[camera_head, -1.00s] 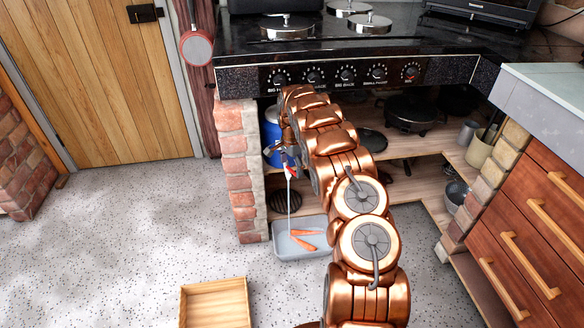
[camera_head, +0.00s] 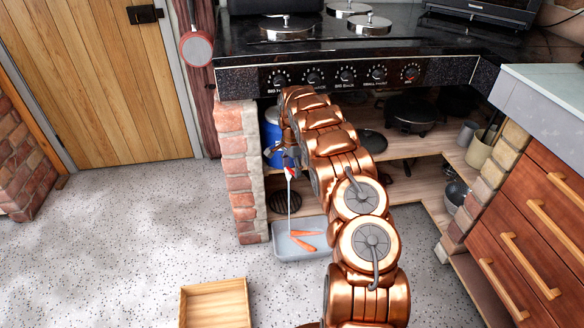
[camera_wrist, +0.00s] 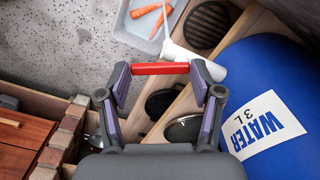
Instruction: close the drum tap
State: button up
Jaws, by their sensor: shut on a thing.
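The blue drum (camera_head: 271,133) stands on the shelf under the hob, partly hidden by my arm. In the wrist view the drum (camera_wrist: 285,125) carries a white "WATER 3 L" label. Its white tap (camera_wrist: 205,69) has a red handle (camera_wrist: 160,69). My gripper (camera_wrist: 160,82) is shut on the red handle, with one finger at each end of it. In the head view my gripper (camera_head: 290,163) is at the tap, small and partly hidden. A thin pale stream (camera_head: 289,205) runs from the tap down to the grey tray (camera_head: 277,252).
Orange carrots (camera_head: 304,239) lie in the tray on the floor. A brick pillar (camera_head: 234,165) stands close left of the drum. Pans (camera_head: 413,112) stand on the shelves to the right. A wooden box (camera_head: 215,303) is on the floor in front. The floor at left is clear.

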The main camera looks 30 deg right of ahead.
jog(key=shift+n, duration=0.3)
jog(key=n, duration=0.1)
jog(key=n+p, duration=0.1)
jog(key=shift+w+d+n+p, duration=0.1)
jog(key=shift+d+n+p, duration=0.1)
jog(key=shift+n+p, duration=0.15)
jog(key=n, duration=0.3)
jog(key=d+n+p, duration=0.1)
jog(key=n, duration=0.2)
jog(key=w+n+p, duration=0.1)
jog(key=n, duration=0.2)
jog(key=shift+w+d, duration=0.1)
jog(key=shift+d, duration=0.05)
jog(key=o, duration=0.9)
jog(key=shift+f, duration=0.1)
jog(key=shift+c, duration=0.2)
jog(key=shift+o, duration=1.4)
jog(key=shift+d, duration=0.1)
